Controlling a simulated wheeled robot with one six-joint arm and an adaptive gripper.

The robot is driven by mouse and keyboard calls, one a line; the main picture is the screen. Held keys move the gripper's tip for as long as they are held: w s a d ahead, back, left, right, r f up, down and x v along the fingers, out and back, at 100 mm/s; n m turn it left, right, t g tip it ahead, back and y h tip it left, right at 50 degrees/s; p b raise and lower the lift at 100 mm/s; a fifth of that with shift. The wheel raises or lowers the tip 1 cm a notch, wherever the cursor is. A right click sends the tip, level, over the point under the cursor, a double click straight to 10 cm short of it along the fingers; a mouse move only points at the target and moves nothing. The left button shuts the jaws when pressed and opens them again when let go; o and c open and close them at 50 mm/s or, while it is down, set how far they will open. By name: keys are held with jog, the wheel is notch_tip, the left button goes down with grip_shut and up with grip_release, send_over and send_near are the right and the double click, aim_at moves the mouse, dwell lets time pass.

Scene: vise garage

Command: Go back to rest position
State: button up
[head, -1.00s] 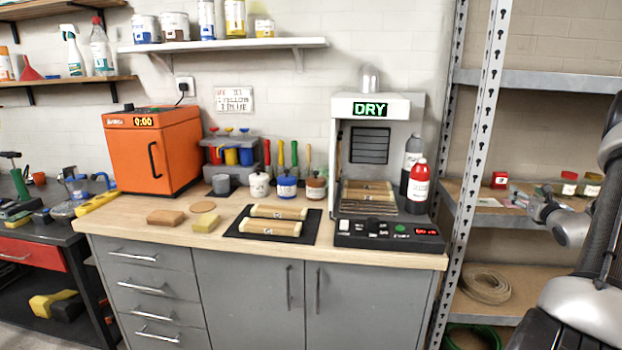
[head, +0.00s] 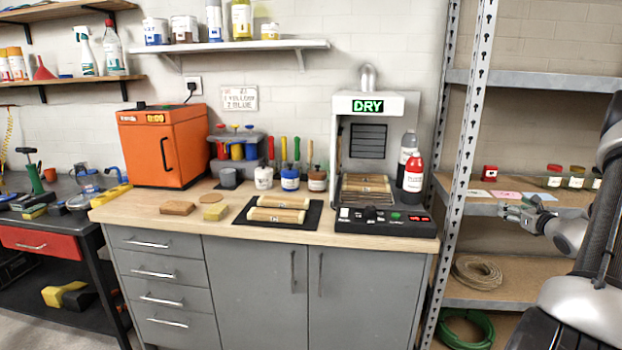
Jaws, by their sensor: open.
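My gripper (head: 507,212) is at the right of the head view, at the end of my folded arm. It is open and looks empty, in front of the metal shelf rack (head: 470,190) and clear of the workbench (head: 320,232). On the bench, two wooden pieces (head: 277,208) lie on a black mat (head: 244,229). The grey machine with a green "DRY" display (head: 367,106) stands to their right, with more wooden pieces (head: 366,184) inside it.
An orange oven (head: 163,145) stands at the bench's left, near small jars (head: 290,179) and brushes. Two bottles (head: 413,172) stand beside the dryer. The rack shelf near my gripper holds cards (head: 508,194) and small jars (head: 576,177). Coiled hose (head: 467,331) lies below.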

jog(key=s+a+n+g+y, duration=0.45)
jog(key=s+a+n, duration=0.5)
jog(key=a, duration=0.35)
jog(key=s+a+n+g+y, duration=0.4)
jog(key=s+a+n+g, duration=0.2)
jog(key=s+a+n, duration=0.5)
jog(key=s+a+r+n+g+h, duration=0.3)
jog(key=s+a+r+n, duration=0.15)
jog(key=s, duration=0.35)
jog(key=s+a+r+n+g+h, duration=0.2)
jog(key=s+a+r+n, duration=0.25)
jog(key=s+r, duration=0.2)
jog(key=s+a+r+n+t+h, duration=0.1)
jog(key=s+a+r+n+t, duration=0.2)
jog(key=s+a+r+n, duration=0.1)
notch_tip(320, 180, up, 2)
jog(key=shift+a+r+n+h, duration=0.15)
jog(key=shift+a+n+h, duration=0.2)
jog(key=shift+a+n, duration=0.4)
jog(key=shift+d, duration=0.1)
